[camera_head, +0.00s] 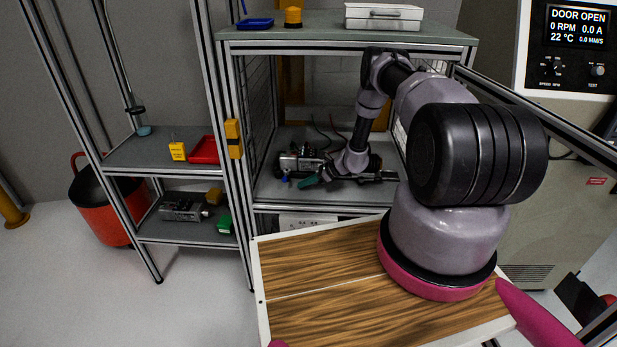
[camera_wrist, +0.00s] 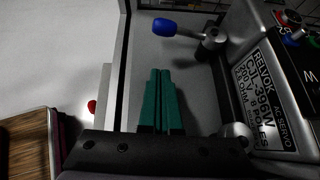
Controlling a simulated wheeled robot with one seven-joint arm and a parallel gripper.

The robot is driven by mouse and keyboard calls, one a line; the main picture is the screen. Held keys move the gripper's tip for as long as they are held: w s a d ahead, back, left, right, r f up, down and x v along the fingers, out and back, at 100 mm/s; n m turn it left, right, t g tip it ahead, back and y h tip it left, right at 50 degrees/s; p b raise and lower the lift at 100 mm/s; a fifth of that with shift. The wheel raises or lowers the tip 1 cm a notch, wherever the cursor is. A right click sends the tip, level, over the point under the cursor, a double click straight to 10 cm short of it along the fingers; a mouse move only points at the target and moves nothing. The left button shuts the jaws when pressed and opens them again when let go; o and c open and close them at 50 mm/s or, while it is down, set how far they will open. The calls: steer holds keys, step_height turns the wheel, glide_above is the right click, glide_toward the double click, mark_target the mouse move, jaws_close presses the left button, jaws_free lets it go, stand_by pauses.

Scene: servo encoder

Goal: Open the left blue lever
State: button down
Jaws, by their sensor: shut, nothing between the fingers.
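The left blue lever (camera_wrist: 166,28) has a blue knob on a short metal stem that points left from a pivot at the side of the servo motor (camera_wrist: 270,90). In the head view its blue knob (camera_head: 285,179) shows small at the motor's left end. My gripper (camera_wrist: 160,72) has teal fingers pressed together and empty. The fingertips are apart from the knob, below it in the wrist view. In the head view my gripper (camera_head: 308,182) reaches into the frame's shelf in front of the motor. Part of the motor is hidden behind my arm.
The motor sits on a grey shelf (camera_head: 280,192) inside a metal frame with mesh sides. A blue part (camera_wrist: 294,37) shows at the upper right in the wrist view. A wooden-topped table (camera_head: 315,270) stands in front. Bare shelf lies around the fingers.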

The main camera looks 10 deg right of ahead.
mark_target(286, 175)
steer(key=shift+w+a+r, duration=0.35)
steer(key=shift+a+r, duration=0.1)
steer(key=shift+a, duration=0.35)
steer(key=shift+w+a+r, duration=0.3)
steer(key=shift+a+r, duration=0.1)
steer(key=shift+a, duration=0.35)
